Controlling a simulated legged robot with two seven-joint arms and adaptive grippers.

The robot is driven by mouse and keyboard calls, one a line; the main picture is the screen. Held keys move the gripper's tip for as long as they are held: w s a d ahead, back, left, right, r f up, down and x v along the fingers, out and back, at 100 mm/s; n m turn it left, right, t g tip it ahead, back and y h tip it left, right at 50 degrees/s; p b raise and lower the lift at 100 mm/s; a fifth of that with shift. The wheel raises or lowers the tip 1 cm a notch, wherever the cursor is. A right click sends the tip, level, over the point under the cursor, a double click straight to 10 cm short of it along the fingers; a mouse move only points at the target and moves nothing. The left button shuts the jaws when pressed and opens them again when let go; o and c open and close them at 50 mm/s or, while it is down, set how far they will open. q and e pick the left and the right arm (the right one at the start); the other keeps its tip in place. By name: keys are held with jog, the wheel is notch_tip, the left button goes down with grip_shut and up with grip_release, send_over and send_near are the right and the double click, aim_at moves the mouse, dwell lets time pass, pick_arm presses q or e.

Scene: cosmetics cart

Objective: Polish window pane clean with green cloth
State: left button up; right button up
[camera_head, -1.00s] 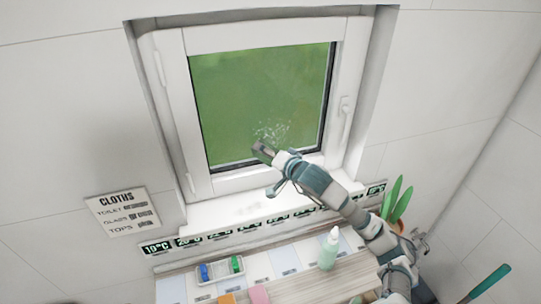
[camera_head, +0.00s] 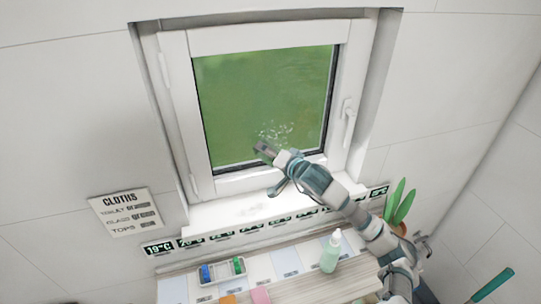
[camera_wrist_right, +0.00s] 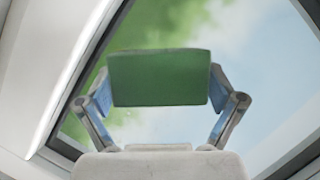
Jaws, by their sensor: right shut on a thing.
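The window pane (camera_head: 235,85) sits in a white frame and looks green. A patch of whitish specks (camera_head: 277,131) shows on its lower middle. My right gripper (camera_head: 264,150) is at the lower part of the pane, just below and left of the specks. In the right wrist view it is shut on a folded green cloth (camera_wrist_right: 160,78), held flat between the two fingers. The pane (camera_wrist_right: 150,25) is behind the cloth there; whether the cloth touches it is unclear. My left gripper is not in view.
Below the sill (camera_head: 240,212) is a shelf with a tray of blue and green items (camera_head: 220,270), a pale green bottle (camera_head: 331,252), and pink (camera_head: 260,296) and orange blocks. A plant (camera_head: 400,205) stands right. A cloths sign (camera_head: 125,212) hangs left. The window handle (camera_head: 346,120) sticks out.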

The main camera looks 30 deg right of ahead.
aim_at(279, 149)
jog(key=shift+w+d, duration=0.1)
jog(key=shift+w, duration=0.4)
jog(key=d+b, duration=0.2)
jog(key=shift+s+d+f, duration=0.15)
jog(key=shift+s+d, duration=0.45)
jog(key=shift+d, duration=0.3)
jog(key=shift+w+d+b, duration=0.1)
jog(key=shift+w+b, duration=0.05)
jog(key=shift+b, duration=0.15)
jog(key=shift+w+a+r, duration=0.1)
jog(key=shift+a+r, duration=0.05)
jog(key=shift+a, duration=0.3)
jog(key=shift+w+a+r, duration=0.1)
jog(key=shift+a, duration=0.35)
jog(key=shift+w+a+p, duration=0.25)
jog(key=shift+a+p, duration=0.05)
jog(key=shift+a, duration=0.8)
jog(key=shift+s+f, duration=0.1)
